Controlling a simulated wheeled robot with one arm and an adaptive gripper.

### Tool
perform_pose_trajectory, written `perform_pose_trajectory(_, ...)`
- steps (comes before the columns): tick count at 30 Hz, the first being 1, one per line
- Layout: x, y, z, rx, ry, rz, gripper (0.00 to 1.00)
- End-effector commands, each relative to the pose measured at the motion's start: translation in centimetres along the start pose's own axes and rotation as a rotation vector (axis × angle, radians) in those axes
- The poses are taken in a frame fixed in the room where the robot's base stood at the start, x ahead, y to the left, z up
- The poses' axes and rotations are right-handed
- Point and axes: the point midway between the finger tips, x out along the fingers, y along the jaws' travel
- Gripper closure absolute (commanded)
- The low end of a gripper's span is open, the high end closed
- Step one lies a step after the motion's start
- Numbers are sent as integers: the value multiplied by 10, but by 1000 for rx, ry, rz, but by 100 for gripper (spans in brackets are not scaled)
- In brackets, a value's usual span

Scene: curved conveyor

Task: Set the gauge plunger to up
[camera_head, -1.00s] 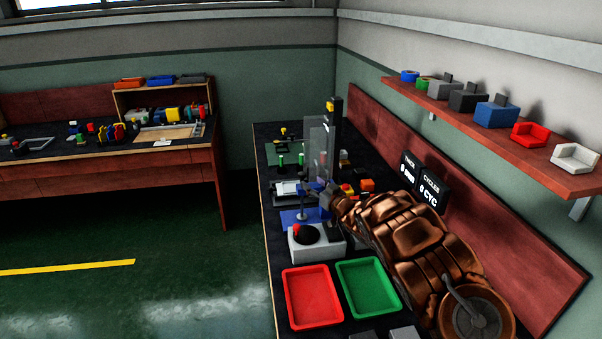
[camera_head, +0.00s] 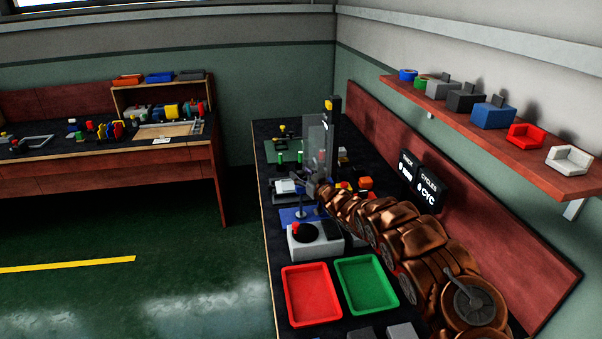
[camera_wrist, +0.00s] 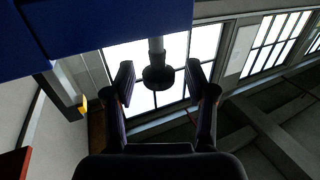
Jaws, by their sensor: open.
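In the wrist view a grey rod (camera_wrist: 156,48) with a dark round knob (camera_wrist: 158,78) extends from a large blue body (camera_wrist: 110,22); I take this for the gauge plunger. My gripper (camera_wrist: 161,84) is open, with one finger on each side of the knob. A gap shows between the knob and each finger. In the head view my gripper (camera_head: 322,192) is at a blue fixture (camera_head: 290,219) with a short grey stem on the right-hand bench. The plunger cannot be made out clearly there, and my arm partly covers the area.
A tall dark post (camera_head: 334,130) with a clear panel (camera_head: 315,140) stands close behind my gripper. A grey box with a red button (camera_head: 296,228), a red tray (camera_head: 311,293) and a green tray (camera_head: 367,282) lie nearer. A shelf (camera_head: 540,171) overhangs on the right.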

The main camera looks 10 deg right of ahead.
Motion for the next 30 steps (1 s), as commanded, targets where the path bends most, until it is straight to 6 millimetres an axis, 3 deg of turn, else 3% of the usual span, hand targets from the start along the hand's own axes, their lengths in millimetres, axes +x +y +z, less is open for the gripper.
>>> perform_pose_trajectory(17,8,1,-2,-2,2,2,44)
perform_pose_trajectory(30,8,1,-1,-2,1,2,90)
